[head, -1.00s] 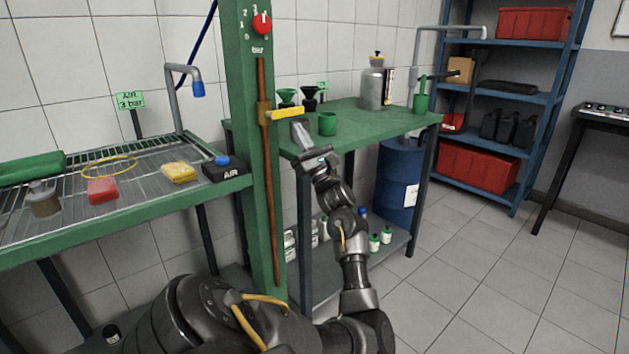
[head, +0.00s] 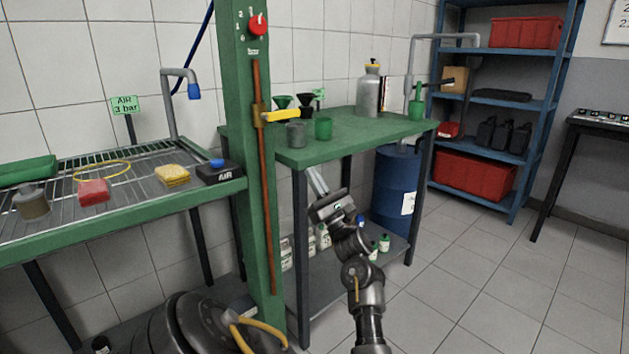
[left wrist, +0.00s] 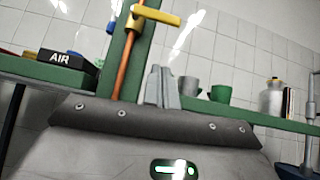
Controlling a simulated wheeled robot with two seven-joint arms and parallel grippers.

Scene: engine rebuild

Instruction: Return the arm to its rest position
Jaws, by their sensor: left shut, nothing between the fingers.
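My left gripper (head: 317,182) is below the front edge of the green bench in the head view. Its two pale fingers are together with nothing between them and point up and to the left. In the left wrist view the shut fingers (left wrist: 162,88) stand up above the dark gripper body, in front of the bench edge. My left arm reaches up from the bottom of the head view. My right gripper is not in view.
The green bench (head: 375,139) holds a grey cup (head: 296,135), a green cup (head: 323,128) and a grey bottle (head: 369,93). A green post (head: 245,120) with a yellow lever (head: 281,116) stands left of the arm. A blue drum (head: 394,185) stands behind. Floor at right is clear.

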